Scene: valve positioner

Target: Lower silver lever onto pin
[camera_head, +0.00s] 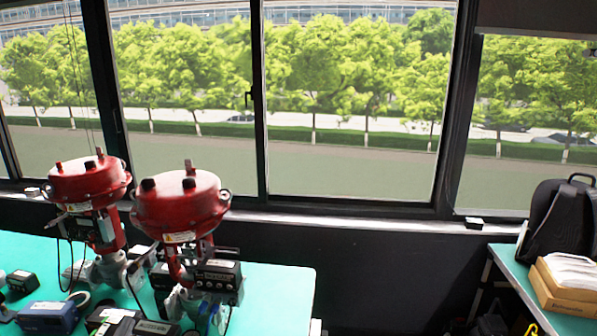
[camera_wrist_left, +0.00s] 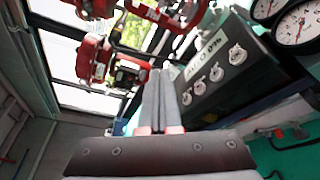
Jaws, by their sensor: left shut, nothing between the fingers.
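Two red valve actuators stand on the green table in the head view, a nearer one (camera_head: 181,205) and one further left (camera_head: 88,182). A dark positioner box (camera_head: 217,280) is mounted below the nearer actuator. The silver lever and its pin are too small to make out for certain. My left gripper (camera_wrist_left: 160,73) shows in the left wrist view, with its two grey fingers together and nothing between them. Red actuator parts (camera_wrist_left: 95,58) show beyond the fingertips; I cannot tell the exact gap. My right gripper is in neither view.
A dark panel (camera_wrist_left: 225,65) with several silver fittings and round gauges (camera_wrist_left: 298,22) lies right of my fingers in the wrist view. Small devices, such as a blue box (camera_head: 47,317), crowd the green table (camera_head: 285,290). A backpack (camera_head: 562,220) and cardboard box (camera_head: 565,285) are at right.

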